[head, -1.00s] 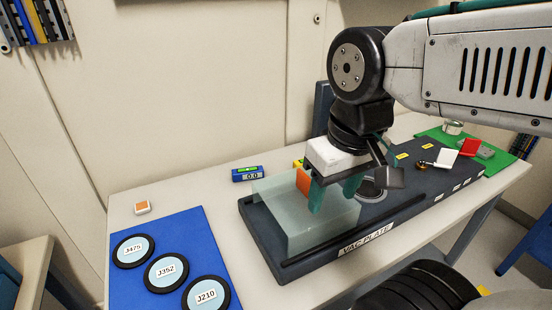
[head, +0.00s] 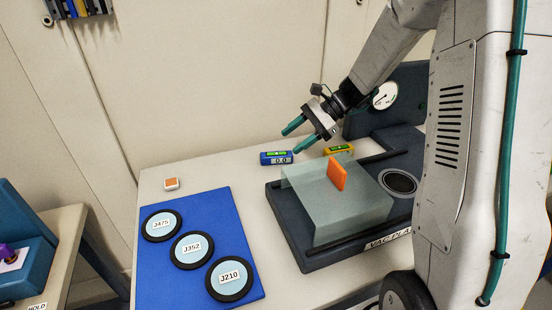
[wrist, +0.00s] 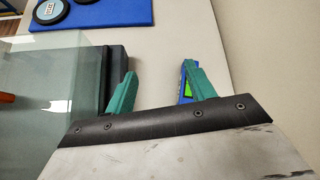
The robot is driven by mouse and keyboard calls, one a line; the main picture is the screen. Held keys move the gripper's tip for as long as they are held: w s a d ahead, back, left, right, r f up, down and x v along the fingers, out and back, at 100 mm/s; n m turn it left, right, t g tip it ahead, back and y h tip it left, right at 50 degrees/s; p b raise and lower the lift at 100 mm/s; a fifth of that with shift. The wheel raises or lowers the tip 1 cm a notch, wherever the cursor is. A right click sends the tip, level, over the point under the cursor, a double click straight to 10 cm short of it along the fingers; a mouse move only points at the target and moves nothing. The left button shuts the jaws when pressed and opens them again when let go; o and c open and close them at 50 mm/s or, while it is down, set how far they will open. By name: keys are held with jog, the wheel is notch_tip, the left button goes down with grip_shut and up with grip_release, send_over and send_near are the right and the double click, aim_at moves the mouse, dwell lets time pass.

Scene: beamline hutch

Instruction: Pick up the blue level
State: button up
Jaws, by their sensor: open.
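The blue level (head: 276,158), with a green vial and a small "0.0" display, lies on the table near its back edge, left of the vacuum plate. My gripper (head: 297,137) is open and empty, with its teal fingers above the level and pointing down to the left. In the wrist view, the gap between my fingertips (wrist: 160,70) shows bare table. A strip of the blue level (wrist: 183,96) shows there beside the right finger, which hides most of it. A similar yellow level (head: 339,149) lies to the right of the blue one.
The dark vacuum plate (head: 293,228) carries a clear cover (head: 330,203) and an orange piece (head: 338,177), close to the levels. A blue mat (head: 190,225) with several labelled discs lies front left. A small orange-topped block (head: 171,184) sits behind it. The wall is close behind.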

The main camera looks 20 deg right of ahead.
aim_at(280, 154)
jog(key=w+d+f+m, duration=0.1)
jog(key=f, duration=0.1)
jog(key=w+d+f+m+t+y, duration=0.1)
jog(key=w+f+m, duration=0.1)
jog(key=w+d+f+m+t+y, duration=0.1)
jog(key=w+f+m, duration=0.1)
jog(key=f, duration=0.1)
jog(key=shift+w+d+f, duration=0.1)
jog(key=shift+d, duration=0.3)
jog(key=x, duration=0.7)
jog(key=shift+a, duration=0.45)
jog(key=c, duration=1.2)
